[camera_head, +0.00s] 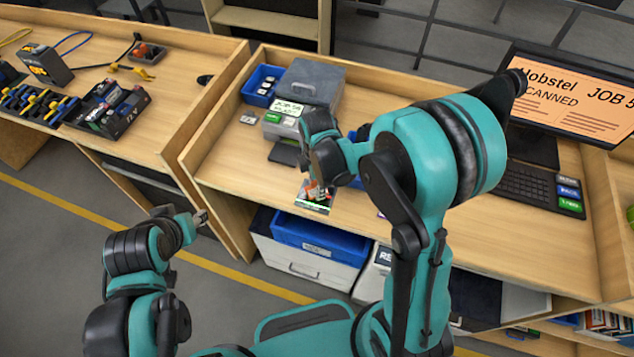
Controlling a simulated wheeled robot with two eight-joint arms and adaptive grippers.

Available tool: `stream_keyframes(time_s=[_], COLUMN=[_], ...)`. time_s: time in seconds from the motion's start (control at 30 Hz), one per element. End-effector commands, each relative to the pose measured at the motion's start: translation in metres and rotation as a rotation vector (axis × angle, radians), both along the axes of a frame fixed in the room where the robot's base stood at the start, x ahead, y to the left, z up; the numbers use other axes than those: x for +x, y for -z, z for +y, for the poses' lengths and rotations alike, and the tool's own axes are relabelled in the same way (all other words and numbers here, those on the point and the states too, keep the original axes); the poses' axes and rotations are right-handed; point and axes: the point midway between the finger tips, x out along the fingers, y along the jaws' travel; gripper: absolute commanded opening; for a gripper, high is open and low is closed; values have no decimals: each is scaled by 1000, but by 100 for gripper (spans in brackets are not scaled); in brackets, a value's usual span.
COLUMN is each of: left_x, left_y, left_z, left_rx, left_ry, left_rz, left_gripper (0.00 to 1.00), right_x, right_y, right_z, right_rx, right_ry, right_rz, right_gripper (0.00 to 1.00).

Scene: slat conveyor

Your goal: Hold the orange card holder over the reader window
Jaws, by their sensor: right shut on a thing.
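The orange card holder (313,189) shows as a small orange patch at the fingertips of my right gripper (322,178), which is shut on it. The gripper and wrist hide most of the holder. Directly below it, near the bench's front edge, lies the small dark reader (318,207) with a green-lit window, partly covered from view. The holder appears over the reader; I cannot tell whether they touch. My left gripper (203,217) hangs over the floor in front of the benches, away from these things, and its jaws are too small to read.
A monitor (580,95) at the right shows an orange screen reading "SCANNED". A keyboard (527,187) lies below it. A grey box (312,82), a blue bin (262,85) and a label device (284,117) stand behind the reader. Blue and white bins (320,238) sit under the bench.

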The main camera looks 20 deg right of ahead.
Motion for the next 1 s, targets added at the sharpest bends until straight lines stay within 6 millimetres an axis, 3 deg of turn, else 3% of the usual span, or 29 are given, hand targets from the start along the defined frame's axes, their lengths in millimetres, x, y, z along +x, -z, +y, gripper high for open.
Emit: stream_keyframes(time_s=[0.47,1.0], left_x=[0,0], left_y=[-3,-42], left_z=[0,0], left_rx=[0,0], left_ry=[0,0], left_rz=[0,0], left_gripper=[40,40], right_x=[0,0], right_y=[-2,-57], right_z=[0,0], right_rx=[0,0], right_ry=[0,0], right_rz=[0,0], right_gripper=[15,15])
